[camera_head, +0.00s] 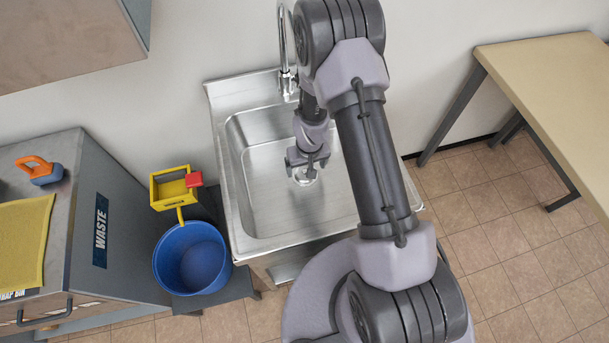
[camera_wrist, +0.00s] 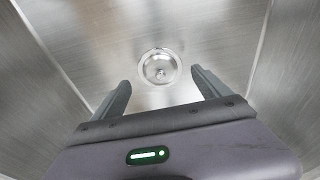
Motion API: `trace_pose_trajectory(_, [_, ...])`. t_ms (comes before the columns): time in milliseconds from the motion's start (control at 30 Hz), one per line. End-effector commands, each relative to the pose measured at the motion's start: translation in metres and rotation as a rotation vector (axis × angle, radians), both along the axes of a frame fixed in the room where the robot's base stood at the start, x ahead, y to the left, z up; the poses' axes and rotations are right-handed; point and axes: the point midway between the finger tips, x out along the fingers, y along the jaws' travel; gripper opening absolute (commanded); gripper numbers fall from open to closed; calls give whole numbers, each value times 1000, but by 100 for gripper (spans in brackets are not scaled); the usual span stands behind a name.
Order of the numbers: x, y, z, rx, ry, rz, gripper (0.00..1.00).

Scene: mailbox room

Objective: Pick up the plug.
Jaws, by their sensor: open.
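The plug (camera_wrist: 160,70) looks like a small round metal piece with a knob, seated in the drain at the bottom of the steel sink (camera_head: 262,205). In the head view the drain area (camera_head: 304,179) is partly hidden by my gripper (camera_head: 306,160). My gripper points down inside the basin, above the drain. In the wrist view its two fingers (camera_wrist: 160,78) are spread apart, with the plug between and just beyond their tips. Nothing is held. The exact height between the fingertips and the plug is hard to tell.
Steel basin walls surround my gripper, and a tall faucet (camera_head: 283,45) stands at the back rim. A blue bucket (camera_head: 190,258), a yellow caddy (camera_head: 170,188) and a grey waste cabinet (camera_head: 110,235) are on the left. A table (camera_head: 550,75) stands on the right.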

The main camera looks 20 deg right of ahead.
Motion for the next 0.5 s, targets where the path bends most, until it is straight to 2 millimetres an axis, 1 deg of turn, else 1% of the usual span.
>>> trace_pose_trajectory(233, [13,1,-46,0,1,-2,87])
trace_pose_trajectory(333, [14,1,-52,0,1,0,87])
trace_pose_trajectory(500, [15,1,-50,0,0,-1,87])
